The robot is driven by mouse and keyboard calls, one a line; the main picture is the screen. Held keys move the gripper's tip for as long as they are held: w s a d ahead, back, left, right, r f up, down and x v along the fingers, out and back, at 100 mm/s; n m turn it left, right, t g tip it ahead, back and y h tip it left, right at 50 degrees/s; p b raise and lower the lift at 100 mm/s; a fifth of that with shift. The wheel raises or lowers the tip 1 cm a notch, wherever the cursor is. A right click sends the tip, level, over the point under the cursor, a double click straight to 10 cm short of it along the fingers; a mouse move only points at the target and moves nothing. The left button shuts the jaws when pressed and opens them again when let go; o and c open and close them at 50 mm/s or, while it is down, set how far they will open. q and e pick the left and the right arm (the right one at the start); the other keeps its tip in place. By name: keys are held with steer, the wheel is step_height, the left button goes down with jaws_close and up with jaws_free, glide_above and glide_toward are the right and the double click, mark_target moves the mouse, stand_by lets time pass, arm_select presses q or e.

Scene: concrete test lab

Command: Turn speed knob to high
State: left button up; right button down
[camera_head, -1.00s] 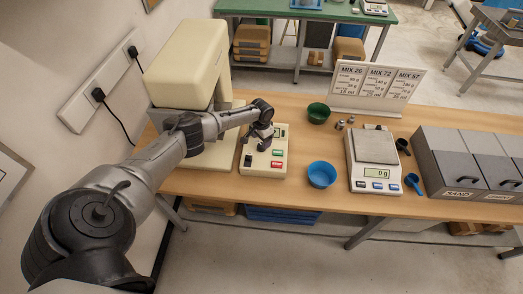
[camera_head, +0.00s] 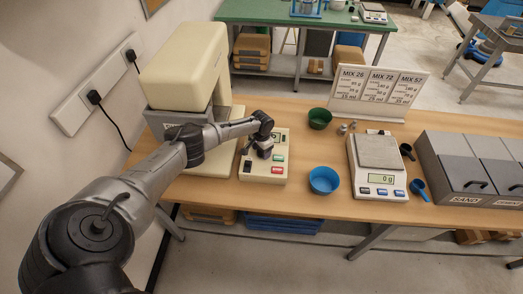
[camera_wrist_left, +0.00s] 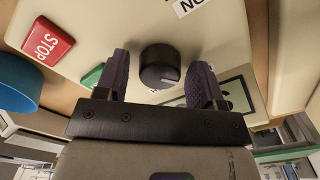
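The cream control box (camera_head: 262,178) stands on the wooden bench, right of the cream machine. In the left wrist view, the black round speed knob (camera_wrist_left: 160,66) with a pale pointer mark sits on the panel (camera_wrist_left: 115,25). My left gripper (camera_wrist_left: 160,84) is open, with one finger on each side of the knob and a visible gap on both sides. In the head view my left gripper (camera_head: 264,151) is over the box and hides the knob. A red STOP button (camera_wrist_left: 48,41) and a green button (camera_wrist_left: 92,76) lie left of the knob. My right gripper is not in view.
A blue bowl (camera_head: 323,181) stands just right of the box, and a green bowl (camera_head: 319,118) behind it. A scale (camera_head: 379,184) and grey bins (camera_head: 455,182) stand further right. The tall cream machine (camera_head: 185,68) rises close to my left arm.

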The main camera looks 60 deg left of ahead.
arm_select(q)
steer(key=c, duration=0.7)
steer(key=shift+c, duration=0.2)
steer(key=m+b, duration=0.1)
steer(key=m, duration=0.1)
steer(key=shift+f+m, duration=0.1)
steer(key=shift+m, duration=0.3)
steer(key=m+b, duration=0.1)
steer(key=m, duration=0.3)
steer(key=m+b, duration=0.1)
steer(key=m, duration=0.3)
steer(key=shift+m, duration=0.3)
steer(key=shift+m+b, duration=0.3)
steer(key=shift+m, duration=0.8)
